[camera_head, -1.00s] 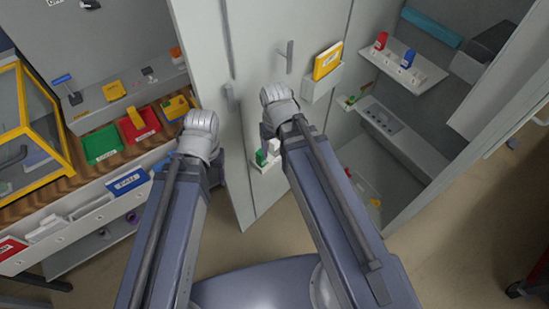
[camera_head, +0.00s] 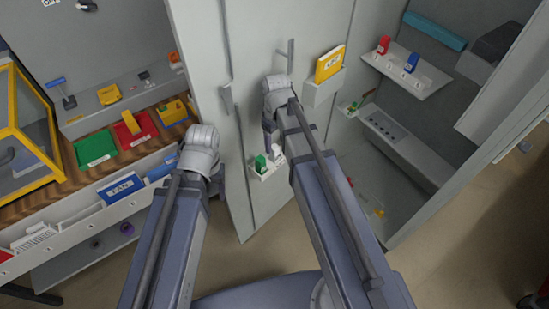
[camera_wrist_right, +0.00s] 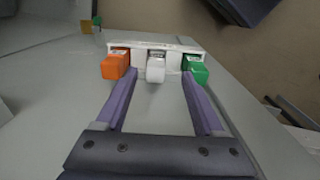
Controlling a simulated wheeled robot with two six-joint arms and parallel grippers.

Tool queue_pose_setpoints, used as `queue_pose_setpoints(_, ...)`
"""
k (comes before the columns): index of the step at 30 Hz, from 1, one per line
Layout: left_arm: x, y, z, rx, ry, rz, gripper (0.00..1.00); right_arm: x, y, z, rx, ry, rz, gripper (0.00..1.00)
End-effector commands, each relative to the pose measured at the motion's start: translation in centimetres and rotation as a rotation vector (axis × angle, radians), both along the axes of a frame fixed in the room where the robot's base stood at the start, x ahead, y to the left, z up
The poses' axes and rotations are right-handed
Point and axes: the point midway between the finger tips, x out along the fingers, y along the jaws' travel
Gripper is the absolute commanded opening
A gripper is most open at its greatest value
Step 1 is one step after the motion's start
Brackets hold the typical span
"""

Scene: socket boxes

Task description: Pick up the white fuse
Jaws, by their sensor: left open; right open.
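The white fuse (camera_wrist_right: 156,70) sits in the middle of a small white holder (camera_wrist_right: 180,46) in the right wrist view, between an orange fuse (camera_wrist_right: 115,65) and a green fuse (camera_wrist_right: 196,71). In the head view, the white fuse (camera_head: 276,153) shows beside the green one on the cabinet door. My right gripper (camera_wrist_right: 160,84) is open, its fingers pointing at the holder with the white fuse between their lines; contact cannot be told. In the head view my right gripper (camera_head: 270,134) is just above the holder. My left gripper (camera_head: 219,182) is open and empty, left of the door.
The grey cabinet door (camera_head: 240,195) carries a yellow booklet (camera_head: 329,63) in a pocket. Open shelves with red and blue fuses (camera_head: 411,62) stand to the right. A workbench with green (camera_head: 95,147) and red bins (camera_head: 136,130) is at left.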

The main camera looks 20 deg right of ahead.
Motion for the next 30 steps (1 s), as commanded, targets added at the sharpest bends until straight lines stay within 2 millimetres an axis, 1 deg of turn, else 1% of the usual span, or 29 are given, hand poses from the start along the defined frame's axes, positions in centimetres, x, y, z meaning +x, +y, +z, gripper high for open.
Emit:
queue_pose_setpoints(1, 0.0, 0.0, -0.4, 0.0, 0.0, 0.0, 0.65, 0.0, 0.0, -0.4, 0.0, 0.0, 0.0, 0.7)
queue_pose_setpoints(5, 0.0, 0.0, -0.3, 0.0, 0.0, 0.0, 0.65, 0.0, 0.0, -0.3, 0.0, 0.0, -0.001, 0.7)
queue_pose_setpoints(8, 0.0, 0.0, -0.8, 0.0, 0.0, 0.0, 0.65, 0.1, -0.1, -0.8, 0.0, 0.0, -0.001, 0.7)
queue_pose_setpoints(11, 0.0, 0.0, -1.7, 0.0, 0.0, 0.0, 0.65, 0.1, -0.2, -1.7, 0.0, 0.0, -0.001, 0.7)
queue_pose_setpoints(18, 0.0, 0.0, -4.7, 0.0, 0.0, 0.0, 0.65, 0.3, -0.6, -4.7, 0.0, 0.0, -0.001, 0.7)
queue_pose_setpoints(21, 0.0, 0.0, -5.5, 0.0, 0.0, -0.001, 0.65, 0.3, -0.6, -5.5, 0.0, 0.0, -0.001, 0.7)
queue_pose_setpoints(30, 0.0, 0.0, -5.4, 0.0, 0.0, -0.001, 0.65, 0.3, -0.5, -5.4, 0.0, 0.0, -0.001, 0.69)
